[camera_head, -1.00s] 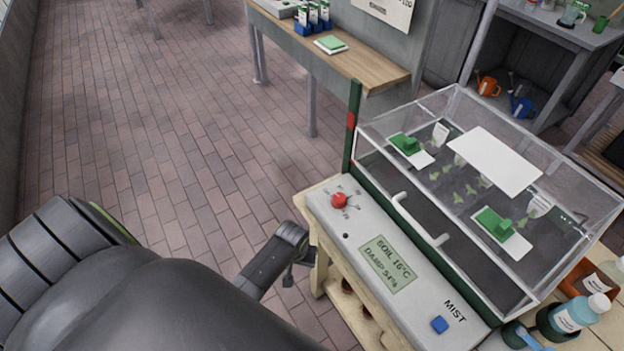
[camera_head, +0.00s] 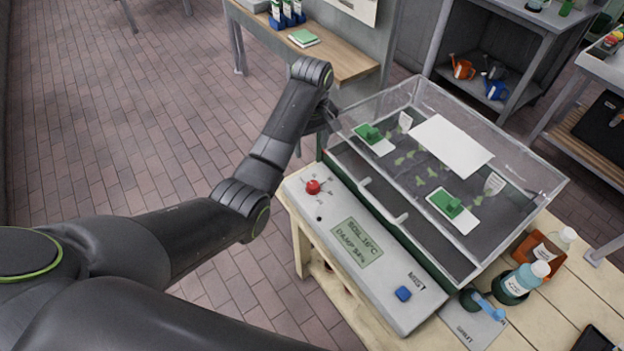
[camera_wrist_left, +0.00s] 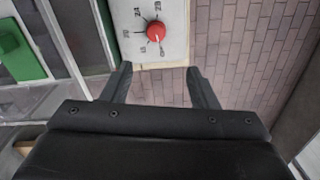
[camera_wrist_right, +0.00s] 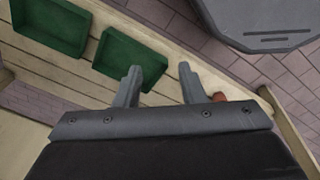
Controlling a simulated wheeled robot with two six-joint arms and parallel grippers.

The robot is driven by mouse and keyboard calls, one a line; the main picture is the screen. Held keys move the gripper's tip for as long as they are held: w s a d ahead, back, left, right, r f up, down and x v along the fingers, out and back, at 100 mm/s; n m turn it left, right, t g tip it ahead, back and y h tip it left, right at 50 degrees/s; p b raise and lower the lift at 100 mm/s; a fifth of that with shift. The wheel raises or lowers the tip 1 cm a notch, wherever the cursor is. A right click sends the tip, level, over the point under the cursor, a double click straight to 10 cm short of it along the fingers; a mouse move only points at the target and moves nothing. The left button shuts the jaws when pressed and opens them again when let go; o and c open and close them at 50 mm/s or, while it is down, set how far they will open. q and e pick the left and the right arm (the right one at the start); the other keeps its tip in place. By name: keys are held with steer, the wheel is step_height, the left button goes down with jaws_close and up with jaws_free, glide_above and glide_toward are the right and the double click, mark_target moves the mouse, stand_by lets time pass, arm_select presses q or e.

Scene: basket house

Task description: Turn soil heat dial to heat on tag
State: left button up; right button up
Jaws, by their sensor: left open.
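The red soil heat dial (camera_head: 313,187) sits on the pale control panel (camera_head: 322,212) at the front of the clear-lidded propagator. In the left wrist view the dial (camera_wrist_left: 156,31) has numbers printed around it, too small to read surely. My left gripper (camera_wrist_left: 160,70) is open and empty, with the dial just beyond and between its fingertips, not touching. In the head view my left arm bends over beside the propagator's left end, and its fingers are mostly hidden. White tags (camera_head: 495,184) stand inside the propagator; their writing is unreadable. My right gripper (camera_wrist_right: 158,76) is open and empty.
The panel has a display (camera_head: 357,242) reading soil 16°C and a blue mist button (camera_head: 403,293). Bottles (camera_head: 525,280) stand at the propagator's right. Green trays (camera_wrist_right: 130,58) lie on slatted wood below my right gripper. Brick floor is clear at left.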

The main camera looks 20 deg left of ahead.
arm_select(q)
steer(key=r, duration=0.2)
steer(key=b, duration=0.5)
glide_toward(313, 184)
step_height(313, 184, down, 9)
steer(key=shift+a+r+p, duration=0.1)
steer(key=shift+r+p, duration=0.05)
steer(key=shift+p, duration=0.7)
steer(key=c, duration=1)
